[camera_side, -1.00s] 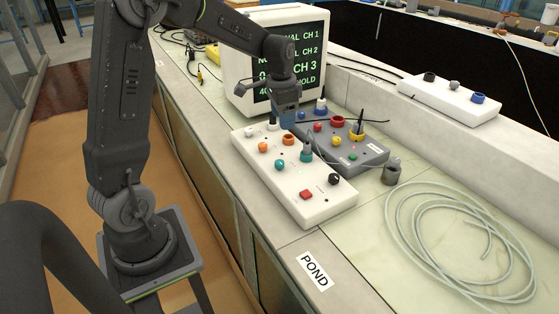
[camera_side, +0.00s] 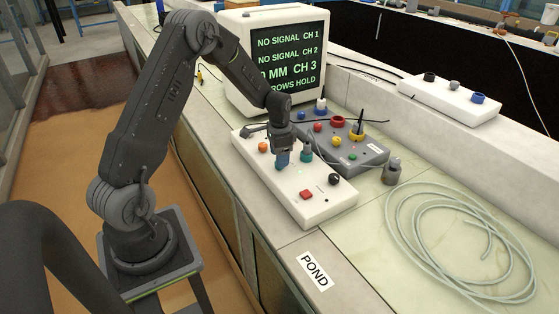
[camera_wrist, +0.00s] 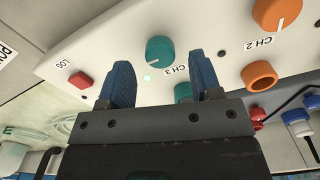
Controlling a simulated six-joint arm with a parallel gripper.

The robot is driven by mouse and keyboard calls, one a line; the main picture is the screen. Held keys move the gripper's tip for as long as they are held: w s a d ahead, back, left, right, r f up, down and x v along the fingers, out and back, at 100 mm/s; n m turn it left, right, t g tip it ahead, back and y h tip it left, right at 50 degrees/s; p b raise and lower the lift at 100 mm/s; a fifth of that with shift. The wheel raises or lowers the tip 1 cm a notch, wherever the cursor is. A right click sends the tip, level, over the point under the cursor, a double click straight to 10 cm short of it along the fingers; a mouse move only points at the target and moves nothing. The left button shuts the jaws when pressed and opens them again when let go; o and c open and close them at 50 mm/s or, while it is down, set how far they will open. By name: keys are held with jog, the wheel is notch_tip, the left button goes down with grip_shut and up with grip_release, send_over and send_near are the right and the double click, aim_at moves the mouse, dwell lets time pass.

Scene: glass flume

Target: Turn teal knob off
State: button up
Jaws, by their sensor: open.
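The teal knob (camera_wrist: 160,51) shows in the wrist view on the white box (camera_wrist: 105,48), by the label CH 3. A white pointer line runs across its lower part, and a lit green lamp (camera_wrist: 147,77) is just below it. My gripper (camera_wrist: 164,72) is open, its blue fingertips apart on either side of the knob in this view; contact cannot be told. In the side view my gripper (camera_side: 282,160) points down over the white box (camera_side: 325,206) and hides the knob. A teal plug (camera_side: 306,151) stands close behind my gripper; its socket is partly hidden in the wrist view.
An orange knob (camera_wrist: 278,13) and an orange socket (camera_wrist: 258,76) sit at CH 2. A grey box (camera_side: 368,158) with cables stands behind, and a monitor (camera_side: 283,60) beyond.

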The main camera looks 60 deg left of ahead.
jog(key=shift+f, duration=1.15)
jog(key=shift+c, duration=0.4)
jog(key=c, duration=0.9)
jog(key=shift+o, duration=0.2)
